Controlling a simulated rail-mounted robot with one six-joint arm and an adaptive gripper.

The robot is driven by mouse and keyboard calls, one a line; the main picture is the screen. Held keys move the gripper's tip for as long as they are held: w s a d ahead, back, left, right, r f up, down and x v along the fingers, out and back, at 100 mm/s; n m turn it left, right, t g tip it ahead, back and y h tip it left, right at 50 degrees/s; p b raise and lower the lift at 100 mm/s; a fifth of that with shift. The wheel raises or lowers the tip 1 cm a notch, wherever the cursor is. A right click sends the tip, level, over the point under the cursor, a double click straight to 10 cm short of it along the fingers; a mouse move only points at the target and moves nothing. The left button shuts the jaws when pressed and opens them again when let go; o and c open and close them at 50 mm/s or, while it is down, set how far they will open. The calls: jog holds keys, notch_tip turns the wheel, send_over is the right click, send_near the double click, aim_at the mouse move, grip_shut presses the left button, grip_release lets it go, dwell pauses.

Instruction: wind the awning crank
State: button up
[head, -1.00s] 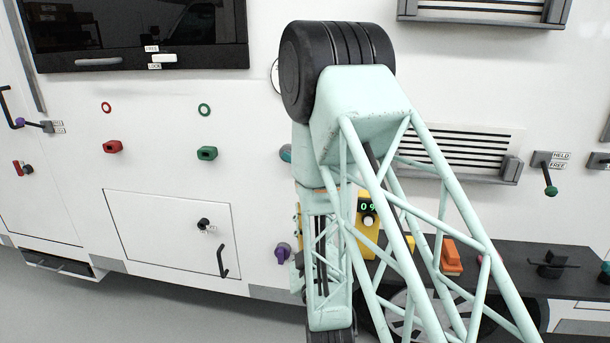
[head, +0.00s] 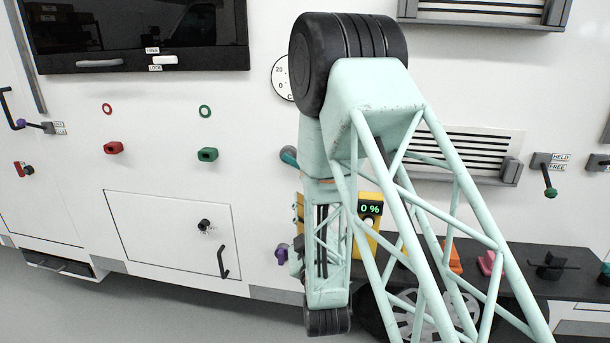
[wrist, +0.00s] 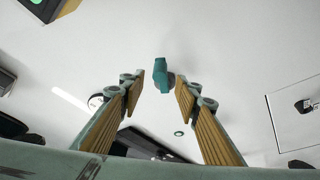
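A teal handle (head: 289,156), which looks like the crank, sticks out of the white wall beside my arm in the head view. In the wrist view the teal handle (wrist: 162,76) shows beyond and between the tips of my gripper (wrist: 159,88). The two yellow-padded fingers are spread apart, with nothing held between them. I cannot tell how far the handle is from the fingertips. In the head view my arm hides most of the gripper and part of the handle. A yellow box with a display (head: 370,209) reads 0 %.
A round dial (head: 282,78) is above the handle and a purple knob (head: 282,254) below it. A green knob (head: 207,154) and a hatch (head: 160,235) with a black handle are to the left. A dark ledge (head: 520,265) with coloured handles is at the right.

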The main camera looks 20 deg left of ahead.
jog(key=b+x, duration=0.1)
jog(key=x, duration=0.8)
grip_shut()
dwell(0.4)
